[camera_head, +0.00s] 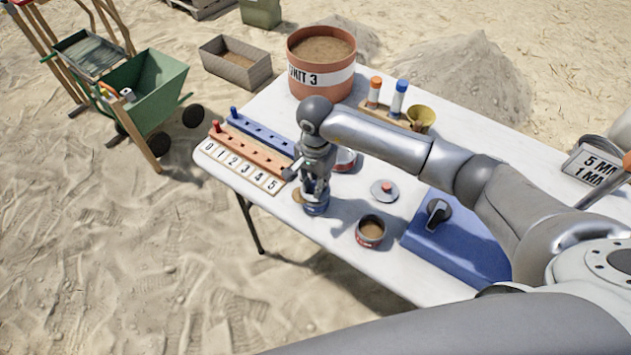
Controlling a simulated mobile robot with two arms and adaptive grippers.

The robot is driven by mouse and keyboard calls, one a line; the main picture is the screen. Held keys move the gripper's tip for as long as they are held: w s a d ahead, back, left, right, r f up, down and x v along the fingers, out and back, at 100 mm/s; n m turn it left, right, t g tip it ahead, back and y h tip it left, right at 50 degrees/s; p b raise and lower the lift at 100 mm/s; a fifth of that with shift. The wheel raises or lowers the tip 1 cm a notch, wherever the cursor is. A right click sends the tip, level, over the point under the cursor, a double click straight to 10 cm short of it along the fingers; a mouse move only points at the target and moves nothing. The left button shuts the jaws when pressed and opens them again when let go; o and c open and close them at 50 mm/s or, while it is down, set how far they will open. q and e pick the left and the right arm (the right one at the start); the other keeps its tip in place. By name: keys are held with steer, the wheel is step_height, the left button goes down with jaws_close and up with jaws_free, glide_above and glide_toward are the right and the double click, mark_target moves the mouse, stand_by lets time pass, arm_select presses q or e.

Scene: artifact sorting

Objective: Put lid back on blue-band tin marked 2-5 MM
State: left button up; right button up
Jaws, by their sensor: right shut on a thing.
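The blue-band tin (316,209) stands on the white table near its front edge. Its marking is too small to read, and my gripper covers most of its top. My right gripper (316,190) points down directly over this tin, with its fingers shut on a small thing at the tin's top. This appears to be the lid, but the fingers hide it, and I cannot tell whether it sits flat on the rim. My left gripper is not in view.
An open red-band tin (370,232) of sand and a loose grey lid with a red knob (384,190) lie to the right. A blue box (455,247) stands beyond them. Numbered peg rails (250,147) are at left, a large pot (321,62) behind.

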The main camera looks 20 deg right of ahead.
steer(key=shift+f+b, duration=0.2)
steer(key=shift+b, duration=0.8)
stand_by(1.4)
stand_by(0.4)
steer(key=o, duration=0.8)
steer(key=shift+o, duration=0.2)
steer(key=o, duration=0.4)
steer(key=shift+o, duration=0.2)
steer(key=shift+r, duration=0.1)
steer(key=shift+r+p, duration=1.65)
steer(key=shift+r, duration=1.8)
steer(key=shift+c, duration=0.5)
